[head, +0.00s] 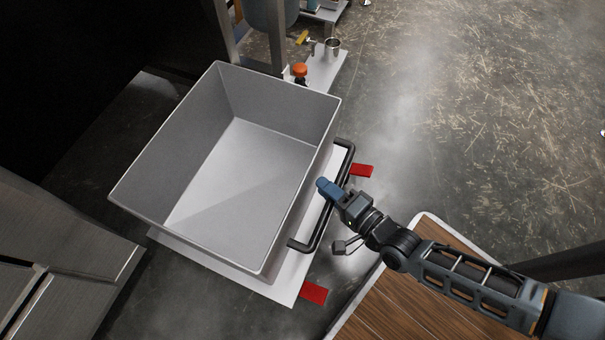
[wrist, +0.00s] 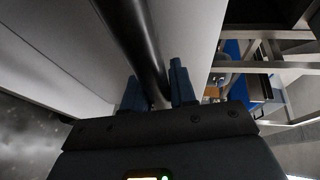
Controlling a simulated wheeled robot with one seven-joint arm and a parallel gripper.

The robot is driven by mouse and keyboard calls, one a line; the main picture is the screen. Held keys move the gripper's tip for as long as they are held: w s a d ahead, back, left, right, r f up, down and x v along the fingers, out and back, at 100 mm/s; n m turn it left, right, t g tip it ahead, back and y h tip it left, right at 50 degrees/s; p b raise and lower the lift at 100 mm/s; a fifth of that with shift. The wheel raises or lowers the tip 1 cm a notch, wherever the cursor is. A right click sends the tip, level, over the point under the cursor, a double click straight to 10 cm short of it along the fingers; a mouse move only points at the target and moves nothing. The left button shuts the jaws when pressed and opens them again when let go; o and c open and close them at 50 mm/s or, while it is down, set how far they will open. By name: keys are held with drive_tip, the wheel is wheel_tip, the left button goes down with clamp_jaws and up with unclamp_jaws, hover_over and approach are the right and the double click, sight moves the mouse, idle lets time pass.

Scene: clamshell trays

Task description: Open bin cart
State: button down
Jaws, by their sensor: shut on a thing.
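The bin cart (head: 128,197) is a large grey open-topped bin on a white base plate (head: 285,285). A black bar handle (head: 304,246) runs along its right side in the head view. My gripper (head: 325,188) is at the middle of this handle. In the wrist view the black handle (wrist: 131,35) runs down between the two blue fingers of my gripper (wrist: 160,88), which are shut on it. The inside of the bin looks empty. The cart's wheels are hidden.
Red pedals or tabs (head: 314,292) stick out from the base, another (head: 361,170) farther back. A wooden-topped surface (head: 385,310) is at the lower right. Metal cabinets (head: 60,260) stand at the left. Clear concrete floor (head: 480,130) lies at the upper right.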

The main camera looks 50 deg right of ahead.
drive_tip(key=shift+s+d, duration=0.25)
drive_tip(key=shift+s, duration=0.45)
drive_tip(key=shift+s+d, duration=0.2)
drive_tip(key=shift+s, duration=0.45)
drive_tip(key=c, duration=1)
unclamp_jaws()
drive_tip(key=shift+s, duration=0.1)
drive_tip(key=s, duration=0.2)
drive_tip(key=s+r+p, duration=0.1)
drive_tip(key=s, duration=0.4)
drive_tip(key=shift+s+a+r+p, duration=0.2)
drive_tip(key=shift+a+p, duration=0.15)
drive_tip(key=shift+p, duration=0.05)
